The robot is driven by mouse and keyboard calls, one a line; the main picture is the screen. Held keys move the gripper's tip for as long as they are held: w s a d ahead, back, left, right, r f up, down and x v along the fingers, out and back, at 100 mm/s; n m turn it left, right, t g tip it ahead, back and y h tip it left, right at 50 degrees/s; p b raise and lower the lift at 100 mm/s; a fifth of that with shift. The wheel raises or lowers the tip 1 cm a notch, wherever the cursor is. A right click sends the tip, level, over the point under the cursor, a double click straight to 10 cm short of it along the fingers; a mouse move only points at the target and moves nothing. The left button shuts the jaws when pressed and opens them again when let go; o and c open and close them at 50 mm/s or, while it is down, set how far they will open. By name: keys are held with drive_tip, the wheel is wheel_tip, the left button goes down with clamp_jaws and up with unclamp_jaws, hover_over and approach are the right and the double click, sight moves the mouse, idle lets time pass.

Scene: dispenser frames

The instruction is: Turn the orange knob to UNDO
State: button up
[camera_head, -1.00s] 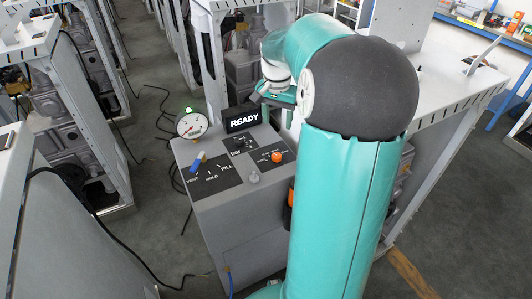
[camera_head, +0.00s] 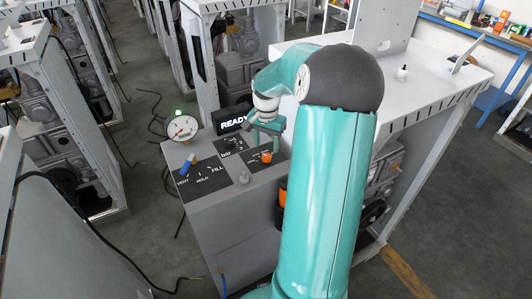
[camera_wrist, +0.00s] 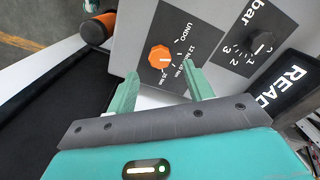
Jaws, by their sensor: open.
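The orange knob (camera_head: 267,157) is on a dark label plate on top of the grey control box. It shows larger in the wrist view (camera_wrist: 161,59), with its white pointer mark and the word UNDO on the plate at its upper right. My gripper (camera_wrist: 162,83) is open, with its two teal fingers apart. In the wrist view the knob lies beyond the fingertips, roughly centred between them. In the head view my gripper (camera_head: 267,143) hangs just above the knob. I cannot tell whether the fingertips touch the panel.
A black bar knob (camera_wrist: 262,42) is on the panel to the right, beside the READY display (camera_wrist: 290,85). A white bench (camera_head: 440,75) stands close on the right.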

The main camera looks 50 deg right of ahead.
sight(267, 156)
wheel_tip(267, 156, down, 5)
drive_tip(key=shift+r, duration=0.1)
drive_tip(key=c, duration=1)
drive_tip(key=shift+n, duration=0.4)
drive_tip(key=n, duration=0.3)
drive_tip(key=shift+n, duration=2.1)
